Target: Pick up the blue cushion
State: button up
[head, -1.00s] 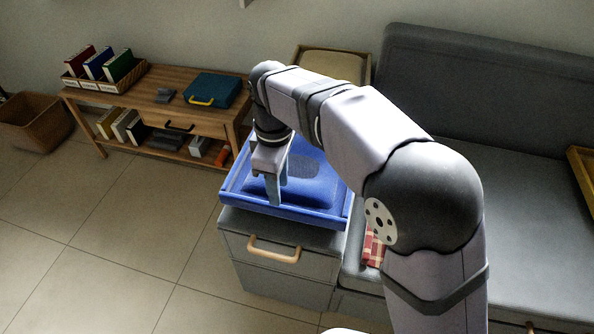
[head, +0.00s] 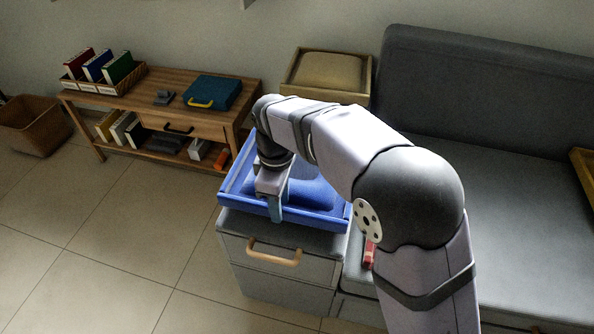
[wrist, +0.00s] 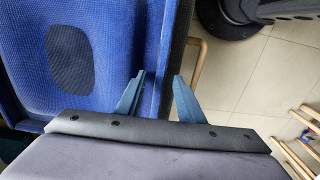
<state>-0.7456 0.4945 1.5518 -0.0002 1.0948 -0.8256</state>
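The blue cushion (head: 314,191) lies in a blue tray (head: 318,219) on top of a grey drawer unit. In the wrist view the cushion (wrist: 100,50) shows at the left with a dark oval patch. My gripper (head: 275,215) points down at the tray's front rim in the head view. In the wrist view my gripper (wrist: 159,74) is open, with one finger over the tray's inner side and the other beyond its rim (wrist: 158,60). The rim passes between the fingers; I cannot tell whether they touch it. My arm hides part of the cushion in the head view.
The grey drawer unit (head: 240,237) has a wooden handle (head: 272,252). A grey sofa (head: 530,210) stands at the right. A wooden tray with a tan cushion (head: 328,70) is behind. A wooden bench (head: 140,93) holds books and a teal case (head: 213,92).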

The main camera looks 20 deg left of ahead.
grip_shut()
jog(key=shift+r, duration=0.1)
dwell(1.2)
